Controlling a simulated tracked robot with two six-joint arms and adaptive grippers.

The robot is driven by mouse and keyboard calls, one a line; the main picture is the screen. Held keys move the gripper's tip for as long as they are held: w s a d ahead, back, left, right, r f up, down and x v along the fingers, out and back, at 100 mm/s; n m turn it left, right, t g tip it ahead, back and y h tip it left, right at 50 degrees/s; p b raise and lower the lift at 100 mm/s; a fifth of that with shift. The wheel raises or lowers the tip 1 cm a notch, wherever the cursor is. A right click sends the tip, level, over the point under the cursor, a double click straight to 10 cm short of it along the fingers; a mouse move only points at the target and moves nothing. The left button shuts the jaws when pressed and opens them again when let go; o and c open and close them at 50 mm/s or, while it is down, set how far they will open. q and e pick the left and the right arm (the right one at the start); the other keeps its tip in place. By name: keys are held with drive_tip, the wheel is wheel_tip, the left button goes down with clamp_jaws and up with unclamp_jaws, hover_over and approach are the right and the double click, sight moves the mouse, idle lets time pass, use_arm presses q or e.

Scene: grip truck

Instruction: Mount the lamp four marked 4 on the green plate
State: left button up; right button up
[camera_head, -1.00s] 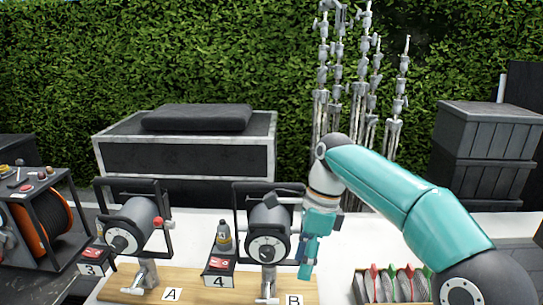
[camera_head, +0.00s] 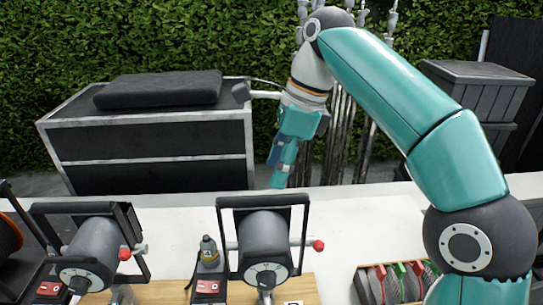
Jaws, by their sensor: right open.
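Two grey cylindrical lamps in black yokes stand at the front. The right lamp (camera_head: 264,238) has a round dial and a red knob on its right side. The left lamp (camera_head: 93,250) also has a red knob. Between them, a black stand (camera_head: 208,288) with a red label holds a small grey bottle-like item (camera_head: 208,250). Its number is below the frame's edge. I see no green plate. My right gripper (camera_head: 277,180) is open and points down, above and behind the right lamp, with white surface visible below it. My left gripper is not in view.
A wooden board (camera_head: 165,292) lies under the lamps on a white tabletop (camera_head: 350,215). A tray of red and green edged discs (camera_head: 395,283) is at the right front. A black case (camera_head: 150,150) and grey crates (camera_head: 475,90) stand behind, before a hedge.

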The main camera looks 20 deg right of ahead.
sight(263, 196)
drive_tip(key=shift+w+a+f, duration=0.15)
drive_tip(key=shift+a+f, duration=0.1)
drive_tip(key=shift+f, duration=0.35)
drive_tip(key=shift+b+x, duration=1.85)
drive_tip(key=shift+x, duration=1.9)
drive_tip(key=shift+c, duration=0.2)
clamp_jaws()
drive_tip(key=shift+w+r, duration=0.1)
drive_tip(key=shift+r, duration=0.25)
